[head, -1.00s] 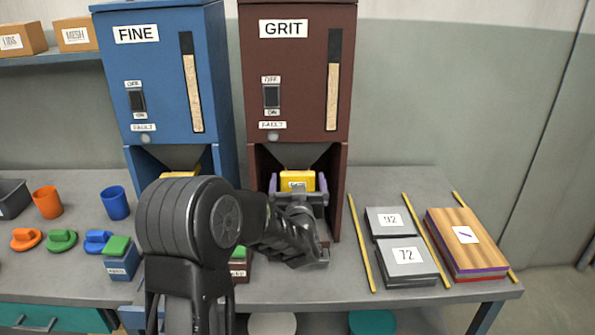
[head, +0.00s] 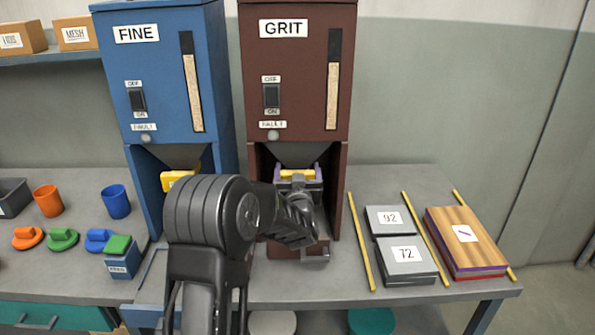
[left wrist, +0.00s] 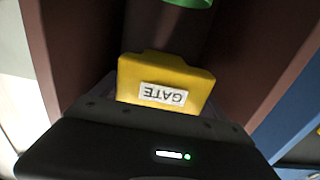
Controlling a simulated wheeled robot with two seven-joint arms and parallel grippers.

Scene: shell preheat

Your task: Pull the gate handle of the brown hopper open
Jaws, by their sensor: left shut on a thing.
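The brown hopper (head: 295,85), labelled GRIT, stands on the bench in the middle of the head view. Its yellow gate handle (head: 297,174) is below the funnel, partly covered by my left gripper. In the left wrist view the handle (left wrist: 190,77) shows its GATE label upside down, directly in front of my gripper. My left gripper (head: 297,180) is shut on the handle, with a purple-edged finger on each side of it. My right gripper is in neither view.
The blue hopper (head: 165,80), labelled FINE, stands at left with its own yellow handle (head: 175,180). Cups and a green-topped box (head: 122,262) lie left. Grey weights (head: 405,258), yellow rods and a wooden stack (head: 466,240) lie right. A green edge (left wrist: 190,3) shows in the wrist view.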

